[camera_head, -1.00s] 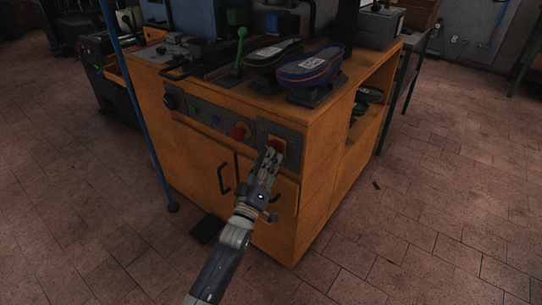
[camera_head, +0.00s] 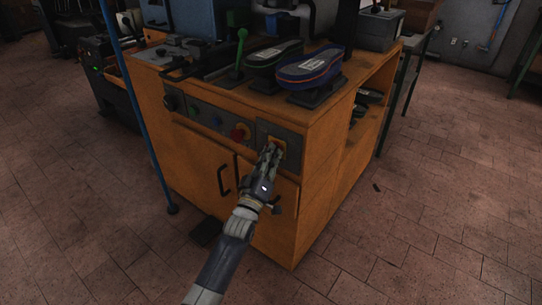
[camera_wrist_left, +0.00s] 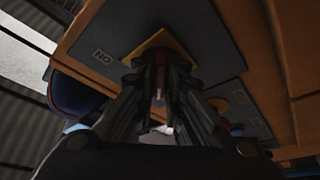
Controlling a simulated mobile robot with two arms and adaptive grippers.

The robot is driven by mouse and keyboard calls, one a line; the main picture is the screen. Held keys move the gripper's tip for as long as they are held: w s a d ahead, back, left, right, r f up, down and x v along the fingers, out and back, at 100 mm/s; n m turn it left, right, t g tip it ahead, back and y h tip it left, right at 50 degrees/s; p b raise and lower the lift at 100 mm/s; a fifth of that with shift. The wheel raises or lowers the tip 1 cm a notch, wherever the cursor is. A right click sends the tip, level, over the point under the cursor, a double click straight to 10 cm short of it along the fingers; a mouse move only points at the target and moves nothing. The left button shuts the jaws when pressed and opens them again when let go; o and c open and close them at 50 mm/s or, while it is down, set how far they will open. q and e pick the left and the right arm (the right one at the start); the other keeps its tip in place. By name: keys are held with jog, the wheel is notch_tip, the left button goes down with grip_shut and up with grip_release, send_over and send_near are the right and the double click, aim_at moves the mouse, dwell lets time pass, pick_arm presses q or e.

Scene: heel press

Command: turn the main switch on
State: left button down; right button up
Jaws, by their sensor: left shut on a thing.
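The main switch (camera_head: 282,142) is on the grey plate at the right end of the orange cabinet's front. In the left wrist view its yellow backing plate (camera_wrist_left: 170,41) and part of its red handle (camera_wrist_left: 158,80) show between my fingers. An "ON" label (camera_wrist_left: 103,55) is on the grey plate beside it. My left gripper (camera_head: 272,151) is at the switch, its fingers shut on the red handle from both sides. The fingers hide most of the handle, so I cannot tell its exact angle. My right gripper is not in view.
A red knob (camera_head: 240,131) on a yellow base and small round buttons sit left of the switch. Cabinet doors with black handles (camera_head: 224,180) are below. Shoe-shaped pads (camera_head: 310,66) and a green lever (camera_head: 240,48) are on top. A blue pole (camera_head: 142,115) stands left.

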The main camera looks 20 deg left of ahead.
pick_arm(q)
jog(key=m+g+h+b, duration=0.1)
jog(key=m+h, duration=0.2)
jog(key=m, duration=0.5)
jog(key=m+g+h+b, duration=0.1)
jog(key=m+h, duration=0.3)
jog(key=m, duration=0.4)
jog(key=a+m+g+h+b, duration=0.1)
jog(key=m+h, duration=0.3)
jog(key=m, duration=0.5)
jog(key=shift+w+g+b, duration=0.15)
jog(key=shift+g+b, duration=0.35)
jog(key=shift+b, duration=0.15)
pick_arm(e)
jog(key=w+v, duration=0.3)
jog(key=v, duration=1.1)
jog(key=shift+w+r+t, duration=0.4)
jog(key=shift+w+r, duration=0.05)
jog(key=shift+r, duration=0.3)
pick_arm(q)
jog(key=shift+m, duration=0.3)
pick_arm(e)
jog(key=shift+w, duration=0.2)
pick_arm(q)
jog(key=c, duration=1.7)
grip_release()
jog(key=shift+o, duration=0.2)
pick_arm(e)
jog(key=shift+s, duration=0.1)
